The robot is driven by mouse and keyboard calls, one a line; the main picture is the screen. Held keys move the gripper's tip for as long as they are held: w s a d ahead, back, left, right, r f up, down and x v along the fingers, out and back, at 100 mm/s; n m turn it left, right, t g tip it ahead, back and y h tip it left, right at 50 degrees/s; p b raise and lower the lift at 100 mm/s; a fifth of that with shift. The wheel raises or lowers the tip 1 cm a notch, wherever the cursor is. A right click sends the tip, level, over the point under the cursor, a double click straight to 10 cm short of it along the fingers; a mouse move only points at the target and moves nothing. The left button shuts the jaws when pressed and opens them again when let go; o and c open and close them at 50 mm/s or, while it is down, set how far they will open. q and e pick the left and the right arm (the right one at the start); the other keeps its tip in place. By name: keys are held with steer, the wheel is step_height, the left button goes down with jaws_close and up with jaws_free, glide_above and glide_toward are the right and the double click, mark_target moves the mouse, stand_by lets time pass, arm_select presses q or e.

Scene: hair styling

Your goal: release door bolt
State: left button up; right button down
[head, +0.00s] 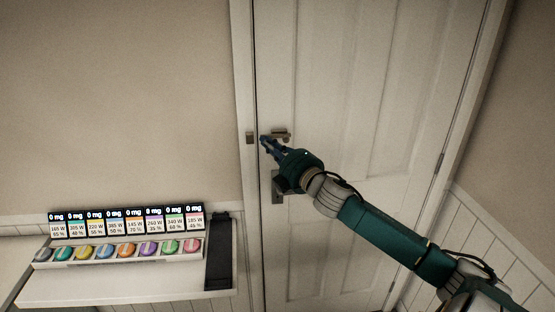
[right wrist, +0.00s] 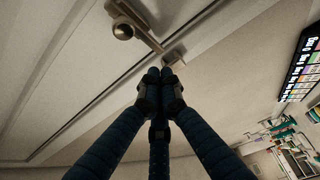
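A white panelled door (head: 345,75) fills the middle of the head view. A small metal door bolt (head: 281,133) is mounted near its left edge, and its catch (head: 250,138) is on the frame. In the right wrist view the bolt's round knob (right wrist: 122,31) is up and left of my fingers, and the catch (right wrist: 175,57) is just beyond the fingertips. My right gripper (head: 266,142) is at the bolt; its dark blue fingers (right wrist: 162,74) are together, with nothing visible between them. The knob is apart from them. Whether the fingertips touch the catch is unclear. My left gripper is out of view.
A dark door handle (head: 277,188) is below the bolt, partly behind my right gripper. Wall panelling (head: 475,210) stands right of the door.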

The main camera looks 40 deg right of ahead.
arm_select(q)
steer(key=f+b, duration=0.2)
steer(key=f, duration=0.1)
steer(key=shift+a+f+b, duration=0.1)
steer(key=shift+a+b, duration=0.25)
steer(key=shift+b, duration=0.05)
arm_select(e)
steer(key=s, duration=1)
steer(key=shift+a+f, duration=0.2)
steer(key=shift+f, duration=0.2)
steer(key=shift+w, duration=0.1)
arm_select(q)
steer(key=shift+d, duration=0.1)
arm_select(e)
steer(key=shift+a, duration=0.1)
